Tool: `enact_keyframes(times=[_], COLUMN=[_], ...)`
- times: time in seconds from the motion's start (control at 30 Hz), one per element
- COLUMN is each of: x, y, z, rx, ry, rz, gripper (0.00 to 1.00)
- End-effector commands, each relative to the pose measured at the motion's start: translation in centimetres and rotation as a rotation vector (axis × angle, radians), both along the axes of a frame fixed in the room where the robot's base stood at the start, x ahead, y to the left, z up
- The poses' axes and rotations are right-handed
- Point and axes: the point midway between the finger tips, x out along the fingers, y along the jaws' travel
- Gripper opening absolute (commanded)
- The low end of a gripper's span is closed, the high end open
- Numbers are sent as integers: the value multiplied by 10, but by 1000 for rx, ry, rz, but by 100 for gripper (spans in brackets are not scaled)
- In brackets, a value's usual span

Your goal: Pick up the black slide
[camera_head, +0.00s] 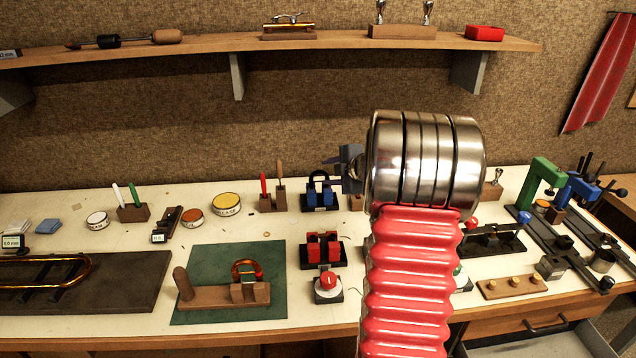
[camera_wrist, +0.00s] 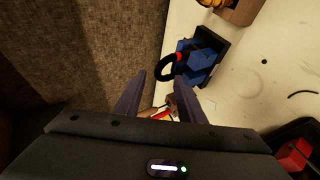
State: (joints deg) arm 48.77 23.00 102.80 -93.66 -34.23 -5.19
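The black slide (camera_head: 319,175) is a small black U-shaped loop standing in a blue holder (camera_head: 322,198) near the back of the bench. In the wrist view the black slide (camera_wrist: 166,68) shows as a dark curve with a red mark, sticking out from the blue holder (camera_wrist: 203,58). My gripper (camera_head: 330,186) comes in from the right, close beside the slide. In the wrist view my gripper (camera_wrist: 160,77) is open, with the slide's curve just ahead of and partly between the fingertips. I cannot tell whether a finger touches it.
A red holder (camera_head: 322,248) and a red-knobbed block (camera_head: 328,285) stand in front of the blue holder. A brush stand (camera_head: 272,202) is to its left. A brass slide on a wooden block (camera_head: 240,290) sits on a green mat (camera_head: 212,258). The wall rises close behind.

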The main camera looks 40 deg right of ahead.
Motion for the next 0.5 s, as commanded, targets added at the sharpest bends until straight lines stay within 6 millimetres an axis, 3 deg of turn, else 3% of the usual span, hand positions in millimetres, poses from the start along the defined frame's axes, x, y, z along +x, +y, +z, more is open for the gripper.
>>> enact_keyframes(times=[0.3,0.5], x=[32,37], y=[-4,-5], z=[-20,-22], rx=[1,1], ry=[1,1], rz=[3,1], gripper=[36,36])
